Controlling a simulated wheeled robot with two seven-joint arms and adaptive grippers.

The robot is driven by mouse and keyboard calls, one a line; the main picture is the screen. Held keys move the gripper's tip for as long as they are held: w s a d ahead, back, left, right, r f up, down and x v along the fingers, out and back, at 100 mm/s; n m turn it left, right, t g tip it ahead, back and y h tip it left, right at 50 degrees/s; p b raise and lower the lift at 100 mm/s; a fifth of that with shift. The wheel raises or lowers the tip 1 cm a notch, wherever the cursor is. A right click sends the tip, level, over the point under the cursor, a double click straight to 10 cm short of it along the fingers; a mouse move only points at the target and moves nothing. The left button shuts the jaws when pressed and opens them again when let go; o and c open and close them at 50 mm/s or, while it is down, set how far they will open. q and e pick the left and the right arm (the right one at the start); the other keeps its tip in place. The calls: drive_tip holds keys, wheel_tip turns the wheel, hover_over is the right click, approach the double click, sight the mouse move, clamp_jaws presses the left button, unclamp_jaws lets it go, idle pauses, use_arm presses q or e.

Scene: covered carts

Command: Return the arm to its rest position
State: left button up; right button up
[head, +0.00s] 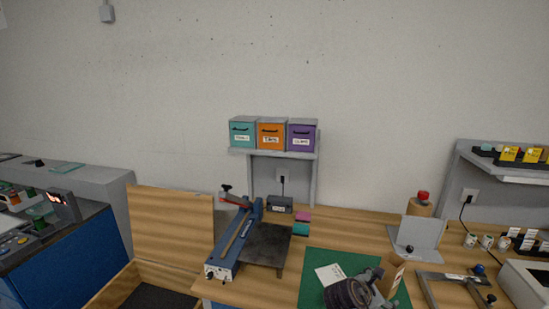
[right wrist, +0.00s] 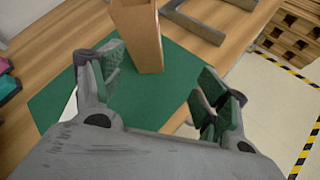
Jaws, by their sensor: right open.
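My right gripper (right wrist: 165,82) is open in the right wrist view, with nothing between its green-padded fingers. In the head view it shows at the bottom (head: 374,284), over the green mat (head: 316,264). A brown cardboard-like box (right wrist: 138,38) stands on the mat (right wrist: 72,112), just beyond the fingertips and apart from them in the wrist view. In the head view the box (head: 393,271) is beside the gripper, partly hidden by it. My left gripper is not in view.
A blue sealing machine (head: 228,252) with a dark plate stands left of the mat. A grey bracket (head: 418,238) and a metal frame (head: 432,291) are to the right. Three coloured bins (head: 271,134) sit on a shelf behind. A white paper (head: 330,274) lies on the mat.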

drive_tip(key=s+a+f+m+g+y, duration=0.1)
drive_tip(key=s+a+f+m+y, duration=0.2)
drive_tip(key=s+m, duration=0.4)
drive_tip(key=s+a+f+m+g+y, duration=0.1)
drive_tip(key=s+a+f+m+y, duration=0.2)
drive_tip(key=s+m, duration=0.35)
drive_tip(key=s+a+f+m+g+y, duration=0.1)
drive_tip(key=s+a+f+m+y, duration=0.3)
drive_tip(key=s, duration=0.5)
wheel_tip(320, 180, down, 32)
drive_tip(key=s+g+b, duration=0.1)
drive_tip(key=s, duration=0.2)
drive_tip(key=s+d+f, duration=0.2)
drive_tip(key=s+f, duration=0.8)
drive_tip(key=s, duration=0.1)
drive_tip(key=s+d+f+g+b, duration=0.1)
drive_tip(key=s+d+f, duration=0.2)
drive_tip(key=s+f, duration=0.8)
drive_tip(key=shift+f+g+h, duration=0.25)
drive_tip(key=shift+g+h, duration=0.05)
drive_tip(key=shift+s, duration=0.1)
